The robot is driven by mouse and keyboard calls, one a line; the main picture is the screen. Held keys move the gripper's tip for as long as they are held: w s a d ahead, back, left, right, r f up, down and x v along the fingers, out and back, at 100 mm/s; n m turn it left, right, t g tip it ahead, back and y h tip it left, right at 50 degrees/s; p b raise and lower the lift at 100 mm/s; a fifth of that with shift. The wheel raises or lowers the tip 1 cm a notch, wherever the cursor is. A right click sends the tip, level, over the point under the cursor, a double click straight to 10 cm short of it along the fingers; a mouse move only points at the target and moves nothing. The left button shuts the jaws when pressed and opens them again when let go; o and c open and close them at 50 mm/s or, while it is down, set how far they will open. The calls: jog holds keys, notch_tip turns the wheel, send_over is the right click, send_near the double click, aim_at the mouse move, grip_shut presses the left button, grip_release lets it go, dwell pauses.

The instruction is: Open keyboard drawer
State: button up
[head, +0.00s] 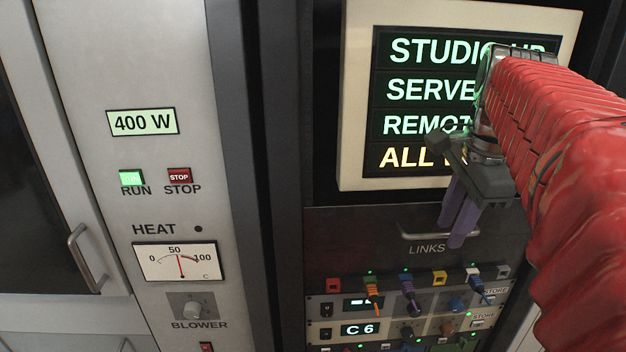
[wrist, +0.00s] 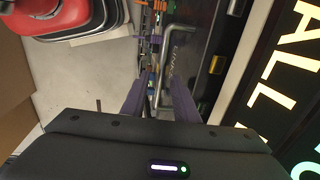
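A dark drawer front (head: 350,232) sits below the lit sign, with a silver bar handle (head: 420,235) and the word LINKS under it. I see no keyboard. My gripper (head: 454,236) hangs in front of the handle's right part, its purple fingers pointing down and hiding some of it. In the wrist view, the handle (wrist: 166,62) runs between the two spread fingers of my gripper (wrist: 158,88), with gaps at the sides. Contact with the handle cannot be made out.
Below are patch panels (head: 395,303) with several coloured plugs and cables. The lit sign (head: 432,90) stands above, partly behind my arm. At left is a grey cabinet (head: 165,60) with RUN and STOP buttons and a heat gauge (head: 178,262).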

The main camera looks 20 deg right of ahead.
grip_shut()
dwell(1.4)
